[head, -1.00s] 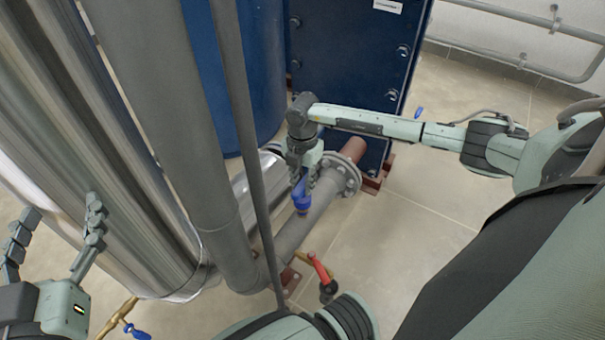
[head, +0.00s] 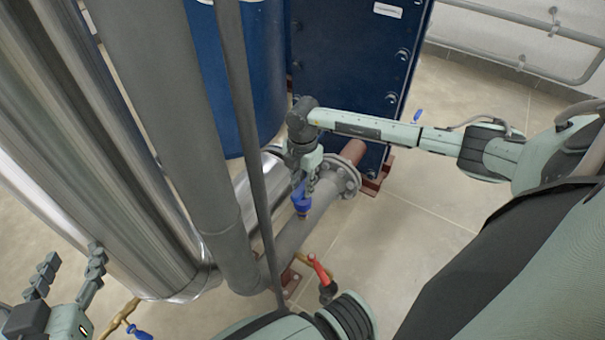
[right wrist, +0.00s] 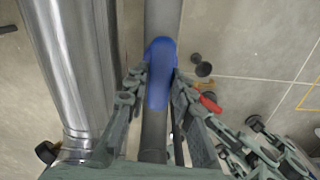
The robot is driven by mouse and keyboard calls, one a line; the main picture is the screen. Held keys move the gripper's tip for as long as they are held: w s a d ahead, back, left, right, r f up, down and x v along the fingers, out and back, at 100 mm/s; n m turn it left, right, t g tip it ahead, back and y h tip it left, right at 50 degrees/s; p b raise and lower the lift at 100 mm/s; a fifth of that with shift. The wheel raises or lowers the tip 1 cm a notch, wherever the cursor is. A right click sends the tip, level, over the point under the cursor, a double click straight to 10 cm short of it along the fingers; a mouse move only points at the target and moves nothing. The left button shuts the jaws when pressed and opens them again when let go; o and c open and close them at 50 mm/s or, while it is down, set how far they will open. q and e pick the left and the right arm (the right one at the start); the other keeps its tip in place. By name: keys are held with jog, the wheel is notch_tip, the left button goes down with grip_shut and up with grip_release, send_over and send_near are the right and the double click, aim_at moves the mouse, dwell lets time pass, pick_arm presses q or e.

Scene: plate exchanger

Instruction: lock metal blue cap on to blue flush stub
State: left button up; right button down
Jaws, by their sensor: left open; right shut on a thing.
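The blue cap (head: 301,203) is between the fingers of my right gripper (head: 304,188), over the grey horizontal pipe. In the right wrist view, the blue cap (right wrist: 160,72) shows as a rounded blue piece between the two fingers (right wrist: 157,85), in line with the pipe. A small brownish piece shows just below the cap in the head view. The flush stub cannot be made out clearly, and I cannot tell whether the cap is seated. My left gripper (head: 70,268) is open and empty at the lower left, away from the cap.
Thick grey (head: 170,120) and shiny metal (head: 85,130) pipes stand at left, with a thin grey pipe (head: 250,130) before the work area. A flange (head: 343,178), red-handled valve (head: 319,270) and blue-handled brass valve (head: 130,325) are nearby. Floor at right (head: 420,230) is clear.

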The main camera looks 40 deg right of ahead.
jog(key=c, duration=1.2)
grip_release()
jog(key=shift+f, duration=0.2)
jog(key=shift+r, duration=4.1)
jog(key=shift+s+r, duration=0.1)
